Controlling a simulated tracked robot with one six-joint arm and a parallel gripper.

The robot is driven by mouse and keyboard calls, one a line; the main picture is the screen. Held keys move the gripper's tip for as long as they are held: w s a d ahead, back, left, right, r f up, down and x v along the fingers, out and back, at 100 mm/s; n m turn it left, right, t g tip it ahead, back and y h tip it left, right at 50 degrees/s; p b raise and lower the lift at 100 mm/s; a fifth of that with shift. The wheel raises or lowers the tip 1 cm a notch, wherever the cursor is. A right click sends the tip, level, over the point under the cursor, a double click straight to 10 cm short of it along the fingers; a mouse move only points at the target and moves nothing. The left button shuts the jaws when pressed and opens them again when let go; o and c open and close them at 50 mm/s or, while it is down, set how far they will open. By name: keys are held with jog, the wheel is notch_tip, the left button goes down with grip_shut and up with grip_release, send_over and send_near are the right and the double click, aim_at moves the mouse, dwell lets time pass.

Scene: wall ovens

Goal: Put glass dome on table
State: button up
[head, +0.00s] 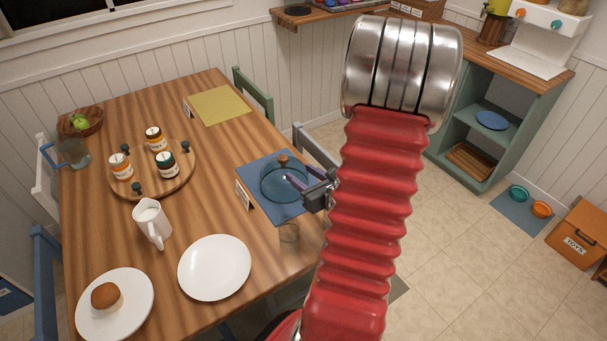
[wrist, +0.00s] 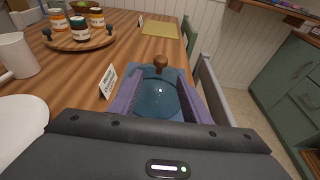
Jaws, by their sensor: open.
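The glass dome (head: 275,186) is a blue-tinted clear cover with a brown wooden knob. It sits on a blue placemat (head: 262,207) at the right edge of the wooden table (head: 205,205). In the wrist view the dome (wrist: 155,101) lies between the fingers, its knob up at the far side. My gripper (head: 298,182) is open at the dome's right side, fingers pointing at it. In the wrist view the two purple fingers of my gripper (wrist: 157,103) stand to either side of the dome. I cannot tell whether they touch it.
White plates (head: 214,267), a white jug (head: 152,222) and a round wooden tray (head: 178,182) with jars are further left. A yellow placemat (head: 220,105) lies bare at the back. A chair stands beside the table's right edge.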

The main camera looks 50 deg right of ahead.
dwell(0.4)
jog(key=w+a+r+n+g+y, duration=0.1)
jog(key=w+a+r+n+y, duration=0.15)
jog(key=a+n, duration=0.4)
jog(key=w+a+r+n+y, duration=0.2)
jog(key=a+r+n+y, duration=0.15)
jog(key=a, duration=0.55)
jog(key=w+a+r+n+g+y, duration=0.1)
jog(key=w+a+r+n+y, duration=0.2)
jog(key=a, duration=0.4)
jog(key=s+a+r+n+g+y, duration=0.1)
jog(key=s+a+n+g, duration=0.35)
jog(key=a+n, duration=0.4)
jog(key=s+a+r+n+g, duration=0.1)
jog(key=s+a+n+g, duration=0.2)
jog(key=s+a+n, duration=0.5)
jog(key=s+d+r+n+t+h, duration=0.1)
jog(key=d+r+n+h, duration=0.2)
jog(key=n, duration=0.7)
notch_tip(320, 180, up, 4)
jog(key=shift+s+h, duration=0.25)
jog(key=shift+h, duration=0.95)
